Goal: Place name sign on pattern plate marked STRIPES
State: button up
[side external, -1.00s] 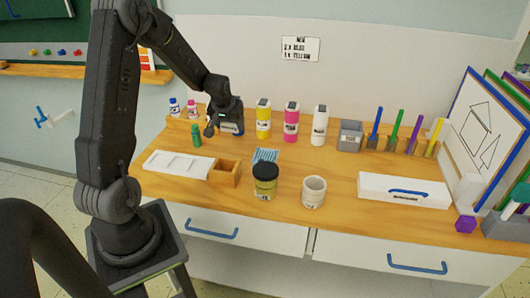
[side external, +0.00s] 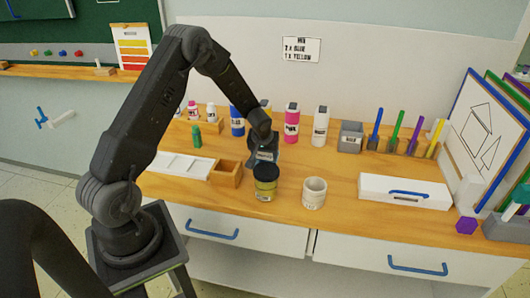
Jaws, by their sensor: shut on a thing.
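My gripper (side external: 262,142) is low over the middle of the table, behind the dark-lidded jar. It is shut on a small pale sign with dark lettering, the name sign (side external: 265,156), too small to read. The blue striped pattern plate is hidden behind the gripper and sign, so I cannot tell whether the sign touches it.
The yellow jar with a black lid (side external: 265,184) stands close in front of my gripper, with a white cup (side external: 314,192) to its right. Paint bottles, including a pink one (side external: 291,124), stand behind. A wooden box (side external: 226,175) is at left, a white case (side external: 404,190) at right.

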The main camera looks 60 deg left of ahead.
jog(key=shift+f, duration=0.2)
jog(key=o, duration=0.4)
jog(key=shift+f, duration=0.1)
jog(key=o, duration=0.5)
jog(key=s+d+r+m, duration=0.1)
jog(key=s+d+r, duration=0.25)
jog(key=r, duration=0.55)
jog(key=s+d+r+m, duration=0.1)
jog(key=s+d+r, duration=0.1)
jog(key=d+r, duration=0.5)
jog(key=s+d+r+m+h, duration=0.1)
jog(key=s+d+r+m, duration=0.1)
jog(key=s+d+r, duration=0.2)
jog(key=s+d+r+m+t+h, duration=0.1)
jog(key=s+d+r, duration=0.3)
jog(key=s, duration=0.5)
jog(key=s+d+r+m+t+h, duration=0.1)
jog(key=s+d+r+m, duration=0.3)
jog(key=s+d+r, duration=0.1)
jog(key=shift+s+d, duration=0.3)
jog(key=shift+s, duration=0.25)
jog(key=shift+s+d, duration=0.3)
jog(key=shift+s, duration=0.25)
